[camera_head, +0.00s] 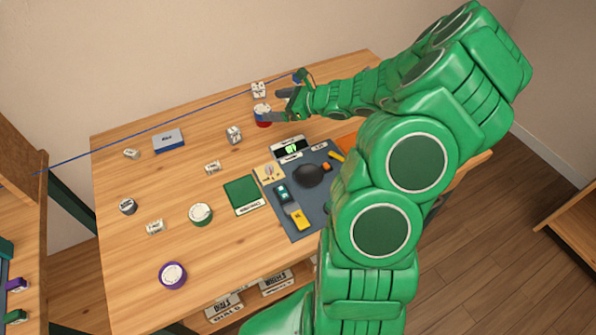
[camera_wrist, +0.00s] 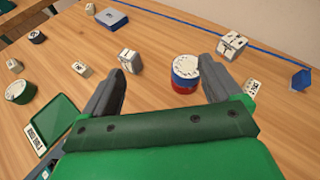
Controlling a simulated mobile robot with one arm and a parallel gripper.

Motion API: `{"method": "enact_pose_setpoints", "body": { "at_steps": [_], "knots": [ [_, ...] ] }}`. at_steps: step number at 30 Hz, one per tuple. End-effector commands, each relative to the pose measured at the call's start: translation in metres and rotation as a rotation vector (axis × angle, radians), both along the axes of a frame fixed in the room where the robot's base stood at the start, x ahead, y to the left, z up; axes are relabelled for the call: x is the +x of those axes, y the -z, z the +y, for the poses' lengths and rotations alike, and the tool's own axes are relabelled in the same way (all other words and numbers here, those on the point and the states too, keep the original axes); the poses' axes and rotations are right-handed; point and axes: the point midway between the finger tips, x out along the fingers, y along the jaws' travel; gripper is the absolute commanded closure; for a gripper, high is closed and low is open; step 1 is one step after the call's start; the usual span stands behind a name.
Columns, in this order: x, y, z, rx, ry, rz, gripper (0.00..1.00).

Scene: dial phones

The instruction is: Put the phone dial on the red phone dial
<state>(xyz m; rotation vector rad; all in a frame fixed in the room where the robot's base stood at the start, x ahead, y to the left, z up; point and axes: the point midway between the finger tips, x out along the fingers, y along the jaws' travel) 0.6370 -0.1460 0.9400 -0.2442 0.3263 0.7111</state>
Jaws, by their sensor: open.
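A blue-rimmed phone dial with a white face (camera_wrist: 186,67) rests on top of the red phone dial (camera_wrist: 184,86). In the head view the blue dial (camera_head: 261,110) and the red dial (camera_head: 264,124) show as a stack near the back of the table. My gripper (camera_wrist: 160,70) is open, with the stack lying beyond and between its spread fingers, closer to the right finger. In the head view my gripper (camera_head: 285,104) is just right of the stack. I see no finger clearly touching either dial.
White labelled blocks stand nearby, one behind the stack (camera_head: 258,89) and one to its left (camera_head: 234,134). A green dial (camera_head: 201,214), a purple dial (camera_head: 173,275) and a blue box (camera_head: 168,140) lie farther left. A grey mat (camera_head: 290,224) holds tools.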

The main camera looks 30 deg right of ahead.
Motion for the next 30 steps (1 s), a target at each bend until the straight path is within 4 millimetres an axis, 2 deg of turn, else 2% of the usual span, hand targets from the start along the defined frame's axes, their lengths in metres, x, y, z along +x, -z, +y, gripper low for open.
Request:
{"method": "enact_pose_setpoints", "body": {
  "at_steps": [1,6,11,15,24,30],
  "knots": [
    [-0.002,-0.016,0.019,-0.036,-0.063,-0.032,0.08],
    [-0.021,-0.057,0.081,-0.148,-0.282,-0.130,0.08],
    [-0.050,-0.085,0.133,-0.255,-0.482,-0.211,0.08],
    [-0.082,-0.104,0.171,-0.344,-0.658,-0.277,0.08],
    [-0.161,-0.128,0.225,-0.540,-1.016,-0.389,0.08],
    [-0.217,-0.134,0.240,-0.672,-1.245,-0.437,0.08]
  ]
}}
